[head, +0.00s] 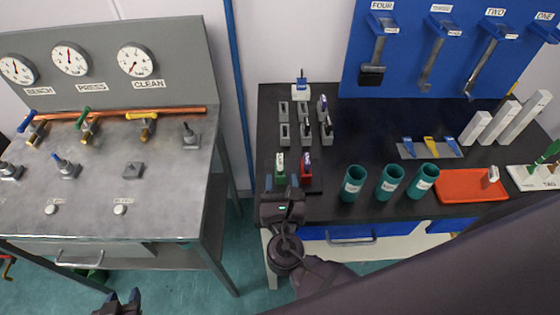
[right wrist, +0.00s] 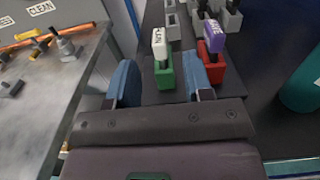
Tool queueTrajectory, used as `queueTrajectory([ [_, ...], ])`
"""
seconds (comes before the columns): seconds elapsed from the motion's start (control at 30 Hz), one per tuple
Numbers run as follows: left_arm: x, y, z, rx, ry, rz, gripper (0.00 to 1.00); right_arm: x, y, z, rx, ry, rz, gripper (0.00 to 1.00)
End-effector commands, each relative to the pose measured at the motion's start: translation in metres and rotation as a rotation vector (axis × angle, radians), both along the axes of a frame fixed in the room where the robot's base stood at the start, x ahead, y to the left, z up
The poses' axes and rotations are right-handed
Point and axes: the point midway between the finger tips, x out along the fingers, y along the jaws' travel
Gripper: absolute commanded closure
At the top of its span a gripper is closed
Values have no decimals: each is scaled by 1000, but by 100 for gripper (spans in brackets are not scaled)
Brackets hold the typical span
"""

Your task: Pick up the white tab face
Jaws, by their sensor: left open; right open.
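A white tab face (right wrist: 159,42) with dark lettering stands upright on a dark stem in a green block (right wrist: 164,74) in the right wrist view. In the head view the white tab (head: 280,158) and its green block (head: 280,179) are at the dark table's front left. My right gripper (head: 281,182) is open and empty at the table's front edge, just in front of that block. Its blue fingers (right wrist: 161,80) appear either side of the green block; contact cannot be told. My left gripper (head: 124,299) is open at the bottom left, in front of the grey bench.
A red block (right wrist: 210,65) with a purple tab stands close right of the green one. Grey blocks (head: 284,132) stand behind. Teal cups (head: 353,184) and a red tray (head: 465,187) are farther right. A gauge bench (head: 100,200) stands left across a gap.

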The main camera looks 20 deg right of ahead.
Motion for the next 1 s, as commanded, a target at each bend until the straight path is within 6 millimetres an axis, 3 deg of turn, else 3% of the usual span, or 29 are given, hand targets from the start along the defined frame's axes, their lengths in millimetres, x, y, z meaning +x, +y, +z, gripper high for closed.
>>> queueTrajectory([
  [0.33,7,-1,8,0,-16,-4,58,26,-7,-1,1,0,-1,53],
  [0.6,10,-2,15,-1,-24,-4,58,60,-15,-3,1,-1,0,53],
  [0.93,10,-2,15,-3,-25,-3,58,67,-18,-4,2,0,-1,53],
  [1.0,10,-2,15,-3,-25,-3,58,66,-18,-4,2,0,-1,61],
])
